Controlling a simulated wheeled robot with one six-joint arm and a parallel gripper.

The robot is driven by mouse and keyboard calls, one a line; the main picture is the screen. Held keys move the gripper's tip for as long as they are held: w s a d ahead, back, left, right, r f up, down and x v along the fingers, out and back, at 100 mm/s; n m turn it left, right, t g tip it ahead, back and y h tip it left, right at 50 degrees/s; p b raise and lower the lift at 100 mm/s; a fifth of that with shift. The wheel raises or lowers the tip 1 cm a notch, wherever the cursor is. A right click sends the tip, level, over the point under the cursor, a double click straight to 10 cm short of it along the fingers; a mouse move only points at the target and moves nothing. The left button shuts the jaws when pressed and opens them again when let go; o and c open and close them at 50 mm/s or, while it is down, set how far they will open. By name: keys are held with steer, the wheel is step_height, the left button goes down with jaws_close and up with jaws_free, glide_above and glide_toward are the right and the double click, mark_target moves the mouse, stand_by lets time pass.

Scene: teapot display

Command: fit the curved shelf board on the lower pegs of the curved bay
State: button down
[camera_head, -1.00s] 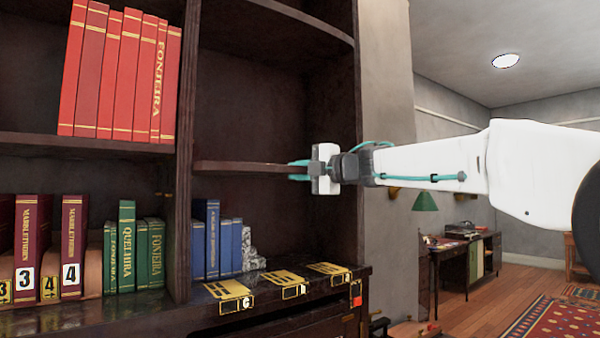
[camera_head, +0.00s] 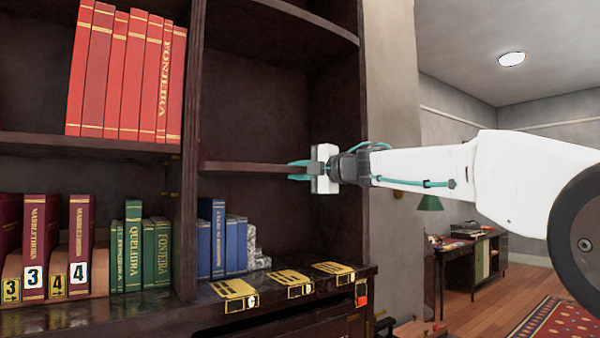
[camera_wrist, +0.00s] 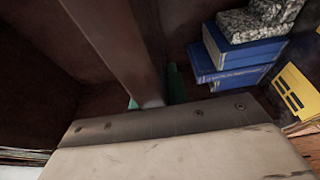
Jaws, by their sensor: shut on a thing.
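The curved shelf board (camera_head: 245,168) is a thin dark brown plank inside the curved bay (camera_head: 265,110), roughly level, between the upper shelf and the ledge with blue books. My gripper (camera_head: 308,170) is shut on its right end. In the wrist view the board (camera_wrist: 112,45) runs up and left from the jaws, with green fingertips (camera_wrist: 172,85) beside it. In the head view its left end is close to the upright; I cannot tell whether they touch. I cannot make out the lower pegs or whether the board rests on them.
Blue books (camera_head: 220,240) and a grey stone-like block (camera_head: 257,252) stand below the board. Yellow-black label plates (camera_head: 233,288) lie along the ledge. The dark upright (camera_head: 190,150) divides the bays. Open room lies right.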

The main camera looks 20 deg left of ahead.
steer(key=shift+w+a+r, duration=0.15)
steer(key=shift+w+a, duration=0.3)
steer(key=shift+a, duration=0.1)
steer(key=c, duration=1.3)
jaws_free()
steer(key=shift+f, duration=0.2)
steer(key=shift+v, duration=3.9)
steer(key=shift+r, duration=0.1)
